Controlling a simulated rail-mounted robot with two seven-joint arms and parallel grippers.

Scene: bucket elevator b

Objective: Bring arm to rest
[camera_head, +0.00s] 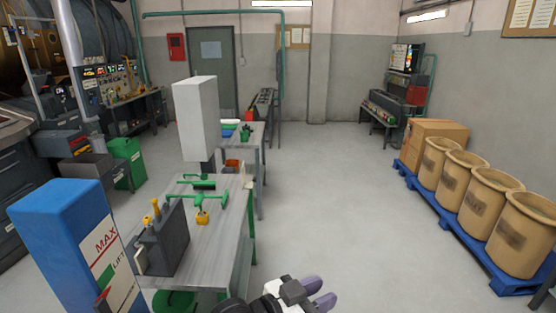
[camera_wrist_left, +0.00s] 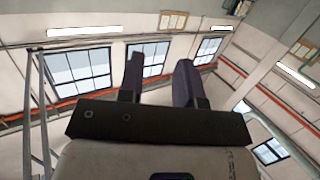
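My left gripper (camera_head: 318,293) shows at the bottom middle of the head view, with white links and two purple-grey fingers. In the left wrist view its two dark fingers (camera_wrist_left: 159,85) stand apart with nothing between them. It is open and empty, and behind the fingers only windows and upper wall show. In the head view it is out over the floor, to the right of the workbench (camera_head: 222,238), and touches nothing there. My right gripper does not show in either view.
A blue MAX LIFT column (camera_head: 62,215) and a dark grey box (camera_head: 163,238) with yellow-topped levers stand at left. Green handles (camera_head: 203,184) lie on the bench. Several tan barrels (camera_head: 467,190) stand on a blue pallet (camera_head: 440,213) at right. The middle floor is clear.

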